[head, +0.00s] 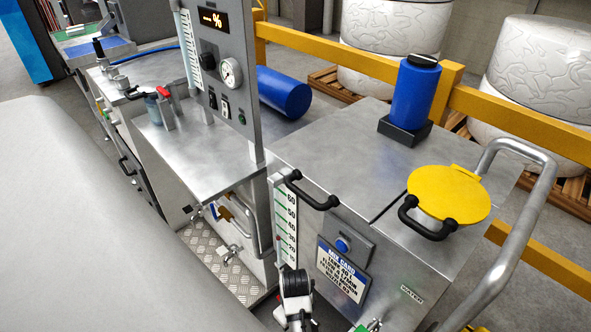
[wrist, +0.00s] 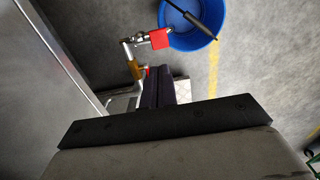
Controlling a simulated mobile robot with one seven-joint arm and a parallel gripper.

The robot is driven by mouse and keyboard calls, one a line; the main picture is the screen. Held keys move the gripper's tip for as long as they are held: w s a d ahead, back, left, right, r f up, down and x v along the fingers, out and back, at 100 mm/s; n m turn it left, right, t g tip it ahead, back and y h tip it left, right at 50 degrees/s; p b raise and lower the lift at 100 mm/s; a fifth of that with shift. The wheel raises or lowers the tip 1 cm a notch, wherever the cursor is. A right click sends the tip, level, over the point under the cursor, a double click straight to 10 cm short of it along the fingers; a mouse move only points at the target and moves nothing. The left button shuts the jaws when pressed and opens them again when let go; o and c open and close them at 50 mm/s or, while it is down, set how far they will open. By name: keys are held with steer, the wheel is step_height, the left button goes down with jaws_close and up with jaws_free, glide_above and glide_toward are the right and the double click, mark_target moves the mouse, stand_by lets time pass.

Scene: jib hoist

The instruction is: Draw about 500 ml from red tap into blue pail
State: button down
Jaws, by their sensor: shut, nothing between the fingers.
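The blue pail (wrist: 216,40) stands on the floor at the top of the wrist view, cut by the frame edge. A dark bar with a grip crosses its opening. The red tap (wrist: 160,39) is just left of the pail, its red part overlapping the pail's left rim in the picture. I cannot make out the pail or my gripper in the head view.
In the head view, a steel cabinet (head: 335,205) carries black handles, a level scale (head: 286,225) and a yellow lid (head: 448,193). A curved rail (head: 528,215) stands at the right. The wrist view shows a metal panel (wrist: 50,90) at left and open floor (wrist: 270,75) at right.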

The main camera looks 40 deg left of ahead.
step_height(320, 180, down, 14)
steer(key=shift+r, duration=0.1)
stand_by(0.4)
steer(key=shift+s+f+t, duration=0.75)
steer(key=shift+f+t, duration=0.2)
steer(key=shift+t, duration=0.25)
steer(key=shift+s+a+f+t+b, duration=0.1)
steer(key=shift+s+f+t+b, duration=0.2)
steer(key=shift+f+t, duration=0.35)
steer(key=shift+r, duration=0.15)
stand_by(4.9)
